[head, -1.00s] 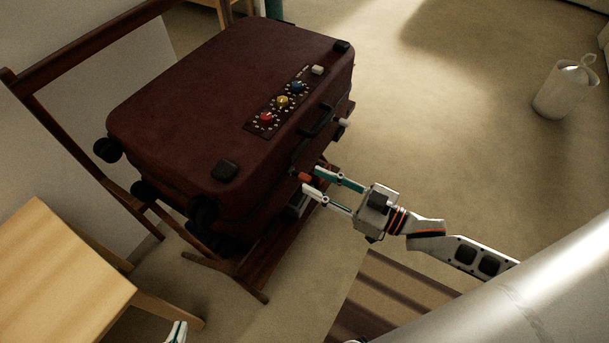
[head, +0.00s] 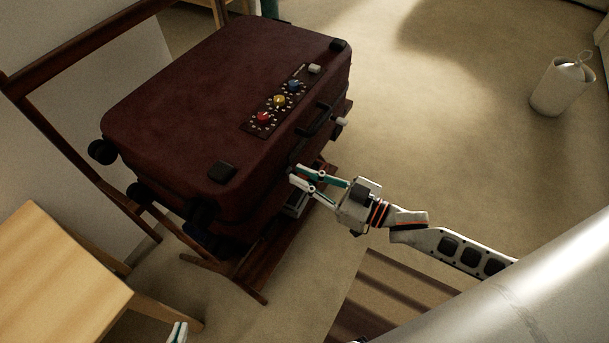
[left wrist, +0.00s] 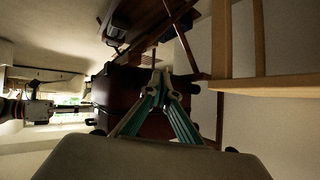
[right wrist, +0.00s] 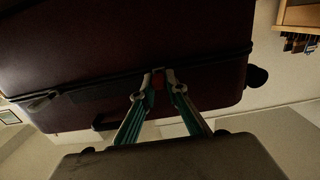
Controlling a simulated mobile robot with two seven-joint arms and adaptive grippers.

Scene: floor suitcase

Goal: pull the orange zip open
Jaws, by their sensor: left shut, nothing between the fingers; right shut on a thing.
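The dark red suitcase (head: 200,90) lies flat on a wooden rack, with its zip seam along the side. My right gripper (head: 294,174) is at the suitcase's near right side. Its fingers are shut on the orange zip pull, which shows as a small red-orange piece between the fingertips in the right wrist view (right wrist: 158,81). The fingers hide the pull in the head view. My left gripper (head: 177,332) is at the bottom edge of the head view, well away from the suitcase. In the left wrist view its fingertips (left wrist: 160,82) are together and empty.
A control panel with red, yellow and blue knobs (head: 279,100) and a black handle (head: 316,120) are on the suitcase. A wooden table (head: 60,270) stands at left. The rack (head: 240,277) extends below the suitcase. A white bin (head: 555,88) stands on open floor at right.

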